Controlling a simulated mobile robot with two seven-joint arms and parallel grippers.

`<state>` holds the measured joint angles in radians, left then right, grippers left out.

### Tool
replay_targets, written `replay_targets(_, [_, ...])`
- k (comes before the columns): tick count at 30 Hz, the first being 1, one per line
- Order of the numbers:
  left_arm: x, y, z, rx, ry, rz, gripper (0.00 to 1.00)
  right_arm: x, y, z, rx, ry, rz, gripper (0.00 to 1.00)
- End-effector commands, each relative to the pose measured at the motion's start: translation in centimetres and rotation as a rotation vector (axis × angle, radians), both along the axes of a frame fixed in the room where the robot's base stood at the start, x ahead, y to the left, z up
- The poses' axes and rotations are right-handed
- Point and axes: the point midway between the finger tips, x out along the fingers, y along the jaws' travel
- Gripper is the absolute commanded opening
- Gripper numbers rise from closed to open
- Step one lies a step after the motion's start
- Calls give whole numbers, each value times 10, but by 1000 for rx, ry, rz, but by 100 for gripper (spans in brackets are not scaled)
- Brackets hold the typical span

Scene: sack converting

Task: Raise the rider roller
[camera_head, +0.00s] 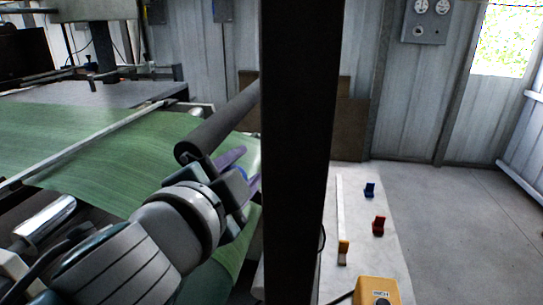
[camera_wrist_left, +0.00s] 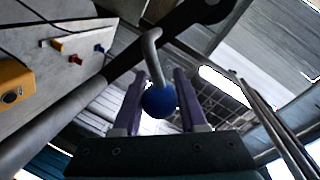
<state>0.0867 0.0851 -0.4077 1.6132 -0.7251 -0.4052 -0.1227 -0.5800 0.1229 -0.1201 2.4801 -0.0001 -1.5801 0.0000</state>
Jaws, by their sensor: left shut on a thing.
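The rider roller (camera_head: 215,125) is a dark grey cylinder lying at a slant over the edge of the green web (camera_head: 90,140) in the head view. Its far end is hidden behind a black post. My left gripper (camera_head: 243,172), with purple fingers, is just below and beside the roller's near end. In the wrist view, my left gripper (camera_wrist_left: 160,92) is shut on a blue ball knob (camera_wrist_left: 158,101) at the end of a bent grey lever (camera_wrist_left: 151,55). The knob is not clear in the head view. My right gripper is not in view.
A black upright post (camera_head: 296,150) cuts through the middle of the head view. Right of it, a pale bench (camera_head: 365,235) holds blue, red and yellow small blocks and a yellow control box (camera_head: 376,291). The floor at the right is clear.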

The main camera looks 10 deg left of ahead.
Motion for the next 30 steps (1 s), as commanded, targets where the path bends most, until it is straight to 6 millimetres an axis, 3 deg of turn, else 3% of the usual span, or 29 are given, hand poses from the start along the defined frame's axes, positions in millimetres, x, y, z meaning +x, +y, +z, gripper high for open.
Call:
replay_targets(1, [1,-5,8,7,-15,-8,0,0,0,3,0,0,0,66])
replay_targets(19, [1,-7,9,44,-17,-9,0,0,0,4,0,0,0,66])
replay_targets(20, [1,-7,9,43,-16,-9,44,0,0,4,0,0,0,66])
replay_targets(27, [0,-6,6,45,-10,-5,71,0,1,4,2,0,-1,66])
replay_targets(30, [0,-5,5,45,-8,-4,71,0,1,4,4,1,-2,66])
